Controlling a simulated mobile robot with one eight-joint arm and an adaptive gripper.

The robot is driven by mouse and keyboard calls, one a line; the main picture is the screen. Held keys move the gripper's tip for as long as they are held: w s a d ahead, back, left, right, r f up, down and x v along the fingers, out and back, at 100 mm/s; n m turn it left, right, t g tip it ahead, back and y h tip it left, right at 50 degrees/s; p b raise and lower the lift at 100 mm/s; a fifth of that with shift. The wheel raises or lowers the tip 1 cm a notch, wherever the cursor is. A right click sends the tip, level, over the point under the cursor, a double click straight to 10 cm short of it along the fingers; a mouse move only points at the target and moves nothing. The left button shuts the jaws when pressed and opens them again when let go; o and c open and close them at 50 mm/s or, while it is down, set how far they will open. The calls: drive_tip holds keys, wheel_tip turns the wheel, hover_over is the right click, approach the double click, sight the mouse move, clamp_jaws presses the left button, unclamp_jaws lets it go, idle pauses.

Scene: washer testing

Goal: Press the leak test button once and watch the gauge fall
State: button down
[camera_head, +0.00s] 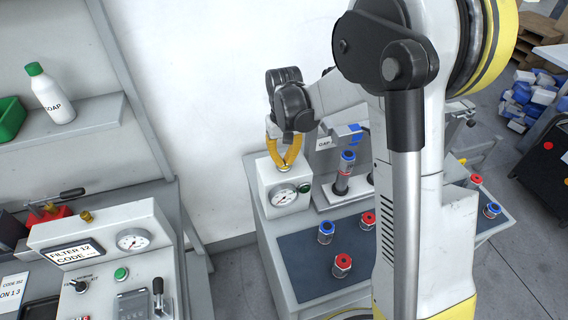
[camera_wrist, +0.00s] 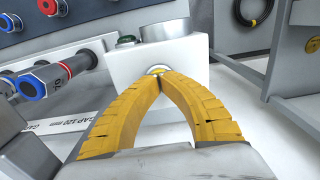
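My gripper (camera_head: 286,164) has two yellow fingers whose tips meet, with nothing seen between them. It points down at the top of a white box (camera_head: 270,191) with a round gauge (camera_head: 284,196) and a green button or lamp (camera_head: 305,188) on its front. In the wrist view the fingertips (camera_wrist: 160,76) overlap a small round brass-coloured part (camera_wrist: 157,69) on the box (camera_wrist: 126,68). I cannot tell whether they touch it or which part is the leak test button. The green part (camera_wrist: 127,40) stands apart from the fingers. The gauge needle is too small to read.
Blue and red capped cylinders, such as one blue (camera_head: 326,232) and one red (camera_head: 342,265), stand on the dark bench mat (camera_head: 308,272). At left, a separate panel has another gauge (camera_head: 133,239) and green button (camera_head: 121,273). A white bottle (camera_head: 50,94) stands on a shelf.

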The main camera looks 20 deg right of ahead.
drive_tip(key=shift+f, duration=0.1)
drive_tip(key=shift+r+p, duration=2.15)
drive_tip(key=shift+r, duration=1.35)
drive_tip(key=shift+r+p, duration=1.85)
drive_tip(key=shift+r, duration=1.15)
idle(1.1)
